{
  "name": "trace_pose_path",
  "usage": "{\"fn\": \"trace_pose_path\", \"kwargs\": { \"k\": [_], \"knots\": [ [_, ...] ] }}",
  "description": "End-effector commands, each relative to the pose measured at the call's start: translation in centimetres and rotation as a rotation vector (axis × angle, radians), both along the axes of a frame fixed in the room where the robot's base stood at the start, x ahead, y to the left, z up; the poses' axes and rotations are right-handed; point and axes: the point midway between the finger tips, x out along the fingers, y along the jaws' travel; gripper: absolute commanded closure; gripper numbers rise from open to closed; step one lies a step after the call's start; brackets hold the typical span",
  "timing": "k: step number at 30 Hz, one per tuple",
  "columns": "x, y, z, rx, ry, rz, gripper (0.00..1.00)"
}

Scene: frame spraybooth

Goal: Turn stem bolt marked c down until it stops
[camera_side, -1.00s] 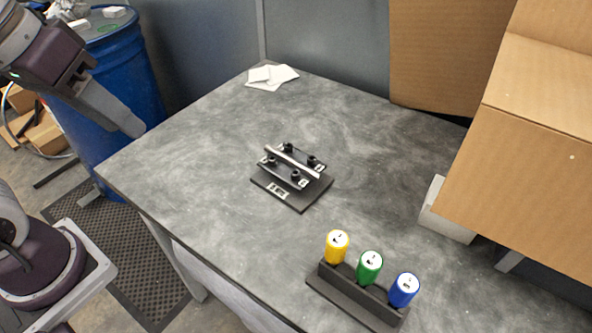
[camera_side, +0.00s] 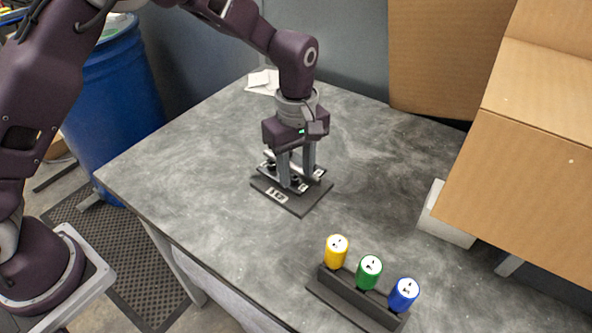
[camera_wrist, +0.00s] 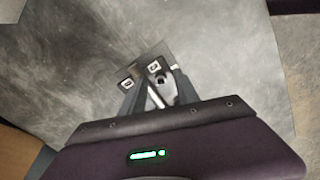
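A small black clamp fixture on a dark base plate (camera_side: 290,203) stands mid-table in the side view. A silver bar (camera_wrist: 155,97) runs across it, with black bolts beside small white marked tags. My gripper (camera_side: 297,182) points straight down over the fixture, fingers low at its front right side. The fingers look apart, with a gap between them. In the wrist view, a dark bolt head (camera_wrist: 161,79) shows between the fingers, nearer the right one; I cannot tell if they touch it. The tag letters (camera_wrist: 154,66) are too small to read surely. My gripper hides the other bolts.
A black rack (camera_side: 345,296) with a yellow (camera_side: 336,252), a green (camera_side: 369,272) and a blue can (camera_side: 403,294) stands at the table's front right. A cardboard box (camera_side: 520,160) is at the right. White papers (camera_side: 262,82) lie at the back. The table around the fixture is clear.

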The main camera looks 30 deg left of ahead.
Motion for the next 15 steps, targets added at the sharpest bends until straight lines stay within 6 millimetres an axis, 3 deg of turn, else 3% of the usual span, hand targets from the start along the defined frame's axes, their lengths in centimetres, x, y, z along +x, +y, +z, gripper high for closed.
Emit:
{"fn": "trace_pose_path", "kwargs": {
  "k": [9,15],
  "knots": [
    [-0.01,0.06,-0.70,0.000,0.000,0.000,0.62],
    [-0.01,0.06,-0.68,0.000,0.000,0.000,1.00]
  ]
}}
